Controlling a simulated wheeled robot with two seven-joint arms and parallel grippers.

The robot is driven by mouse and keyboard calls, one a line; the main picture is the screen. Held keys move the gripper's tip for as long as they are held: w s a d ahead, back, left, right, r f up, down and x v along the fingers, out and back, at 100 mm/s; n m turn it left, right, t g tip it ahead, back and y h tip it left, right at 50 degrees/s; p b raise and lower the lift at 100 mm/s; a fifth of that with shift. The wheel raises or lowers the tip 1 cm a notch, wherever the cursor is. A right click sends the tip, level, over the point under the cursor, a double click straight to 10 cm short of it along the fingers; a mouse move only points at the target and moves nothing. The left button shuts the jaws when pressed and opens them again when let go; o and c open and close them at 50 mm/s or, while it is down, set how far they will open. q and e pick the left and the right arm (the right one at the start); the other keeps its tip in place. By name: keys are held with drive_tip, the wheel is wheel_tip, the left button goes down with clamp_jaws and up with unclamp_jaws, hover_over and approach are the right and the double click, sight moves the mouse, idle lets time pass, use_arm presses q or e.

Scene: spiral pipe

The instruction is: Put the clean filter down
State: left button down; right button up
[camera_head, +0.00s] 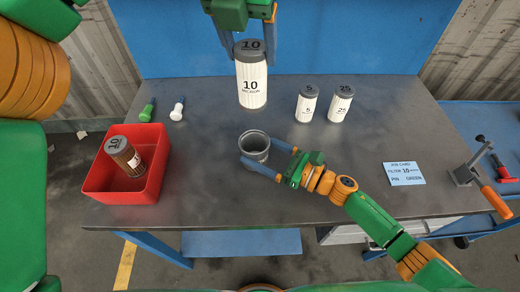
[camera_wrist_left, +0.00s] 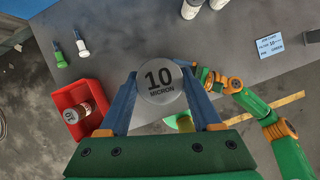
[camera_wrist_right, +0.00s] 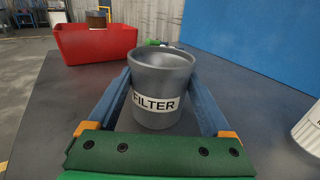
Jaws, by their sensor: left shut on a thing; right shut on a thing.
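The clean white filter (camera_head: 252,84) has a dark cap marked 10 and hangs upright from my left gripper (camera_head: 250,48). The gripper is shut on its cap, which shows in the left wrist view (camera_wrist_left: 160,82). My right gripper (camera_head: 268,160) is shut around a grey cup-shaped housing (camera_head: 255,148) on the table. The right wrist view shows its FILTER label and open rim (camera_wrist_right: 158,100). In the head view the clean filter is behind the housing and apart from it. The height of its bottom above the table is hard to tell. A brown used filter (camera_head: 126,155) leans in the red bin (camera_head: 150,190).
Two white filters marked 5 (camera_head: 306,104) and 25 (camera_head: 341,104) stand at the back right. A job card (camera_head: 404,173) and an orange-handled tool (camera_head: 488,190) are at the right.

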sight(251, 93)
use_arm(q)
drive_tip(key=f+m+g+h, duration=0.1)
drive_tip(key=f+m, duration=0.2)
drive_tip(key=f, duration=0.1)
drive_tip(key=f+m+h, duration=0.1)
drive_tip(key=f+m, duration=0.3)
drive_tip(key=f, duration=0.1)
drive_tip(key=shift+w+a+g, duration=0.1)
drive_tip(key=shift+w+g, duration=0.1)
drive_tip(key=shift+g, duration=0.2)
drive_tip(key=shift+m, duration=0.4)
wheel_tip(251, 93, down, 10)
drive_tip(key=shift+s+f, duration=0.1)
drive_tip(key=shift+f, duration=0.05)
drive_tip(key=shift+f, duration=0.4)
drive_tip(key=shift+c, duration=0.4)
unclamp_jaws()
drive_tip(key=shift+r, duration=0.2)
drive_tip(key=v, duration=1.2)
drive_tip(key=shift+a+r, duration=0.15)
drive_tip(key=shift+r, duration=0.05)
